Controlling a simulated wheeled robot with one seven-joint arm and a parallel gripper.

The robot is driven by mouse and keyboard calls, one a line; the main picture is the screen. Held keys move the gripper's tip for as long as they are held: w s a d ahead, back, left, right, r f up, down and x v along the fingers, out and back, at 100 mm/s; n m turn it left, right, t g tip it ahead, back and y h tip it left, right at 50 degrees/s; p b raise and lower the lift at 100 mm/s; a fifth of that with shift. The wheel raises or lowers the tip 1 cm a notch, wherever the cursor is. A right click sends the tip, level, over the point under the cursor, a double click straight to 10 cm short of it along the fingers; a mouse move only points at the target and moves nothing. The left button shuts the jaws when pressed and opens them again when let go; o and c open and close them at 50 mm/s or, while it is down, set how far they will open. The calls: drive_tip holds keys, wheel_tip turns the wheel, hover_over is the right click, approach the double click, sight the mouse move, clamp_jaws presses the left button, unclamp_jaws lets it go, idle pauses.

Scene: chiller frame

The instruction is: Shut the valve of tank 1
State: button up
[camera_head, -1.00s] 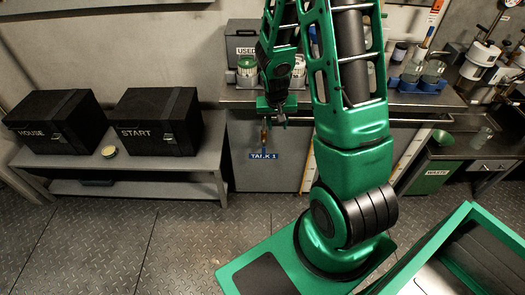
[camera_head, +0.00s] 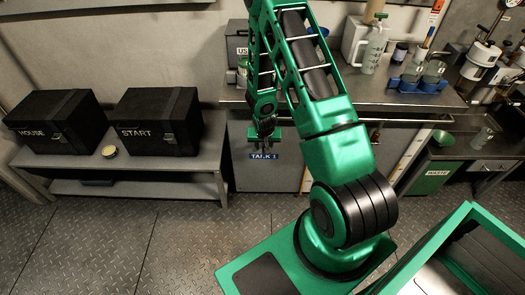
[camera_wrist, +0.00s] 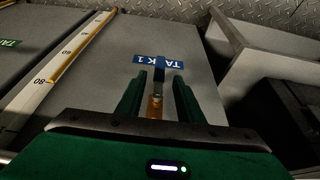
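The tank 1 front (camera_head: 245,172) is a grey panel under the bench, with a blue "TANK 1" label (camera_head: 263,156). The label shows upside down in the wrist view (camera_wrist: 145,60). The valve (camera_wrist: 155,104) has a brass-coloured body and a narrow dark blue lever (camera_wrist: 158,82), whose end overlaps the label in the picture. My gripper (camera_wrist: 158,76) is open, with one green finger on each side of the valve and visible gaps to both. In the head view my gripper (camera_head: 265,143) is in front of the tank and hides most of the valve.
A sight gauge with a yellow tube (camera_wrist: 75,50) runs beside the tank. The bench edge (camera_head: 230,103) lies above the valve. A low grey bench (camera_head: 205,165) with black START (camera_head: 158,120) and HOUSE (camera_head: 57,122) boxes stands left.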

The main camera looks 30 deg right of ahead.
drive_tip(key=shift+x, duration=2.4)
drive_tip(key=shift+r, duration=0.1)
drive_tip(key=shift+c, duration=0.7)
